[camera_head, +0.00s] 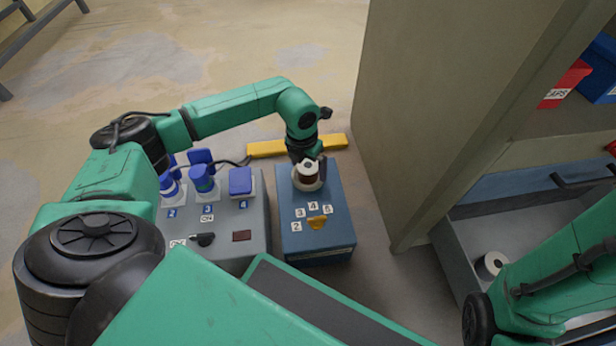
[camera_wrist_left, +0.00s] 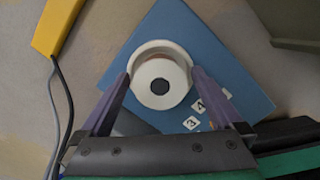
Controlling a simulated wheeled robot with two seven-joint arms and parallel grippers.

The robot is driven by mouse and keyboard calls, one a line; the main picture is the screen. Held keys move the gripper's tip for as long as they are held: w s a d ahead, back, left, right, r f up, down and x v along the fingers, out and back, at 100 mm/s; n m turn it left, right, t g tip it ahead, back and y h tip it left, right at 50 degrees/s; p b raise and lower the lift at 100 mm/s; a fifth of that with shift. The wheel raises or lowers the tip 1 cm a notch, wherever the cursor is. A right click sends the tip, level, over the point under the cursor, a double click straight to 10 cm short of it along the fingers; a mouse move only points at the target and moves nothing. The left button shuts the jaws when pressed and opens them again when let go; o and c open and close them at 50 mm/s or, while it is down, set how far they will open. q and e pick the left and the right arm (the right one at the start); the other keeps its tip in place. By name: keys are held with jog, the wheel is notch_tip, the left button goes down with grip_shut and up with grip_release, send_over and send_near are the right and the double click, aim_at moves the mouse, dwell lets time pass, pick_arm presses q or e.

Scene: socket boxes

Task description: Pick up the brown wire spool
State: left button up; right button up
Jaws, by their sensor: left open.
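The brown wire spool (camera_head: 308,171) stands upright on the blue socket box (camera_head: 318,240), at its far end. It has white flanges and a dark centre hole, and a brown band shows between the flanges. My left gripper (camera_head: 309,160) is open over the spool. Its fingers (camera_wrist_left: 162,74) lie on either side of the spool; I cannot tell whether they touch it. My right gripper is out of view; only part of my right arm shows at lower right.
A grey socket box (camera_head: 255,225) with blue covered sockets stands left of the blue box. A yellow bar (camera_head: 330,142) lies behind. A cabinet (camera_head: 410,120) rises to the right, with an open drawer (camera_head: 450,235) holding another spool (camera_head: 490,264). Red and blue bins sit on its shelf.

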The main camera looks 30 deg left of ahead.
pick_arm(q)
jog(key=shift+r, duration=0.15)
jog(key=c, duration=1.6)
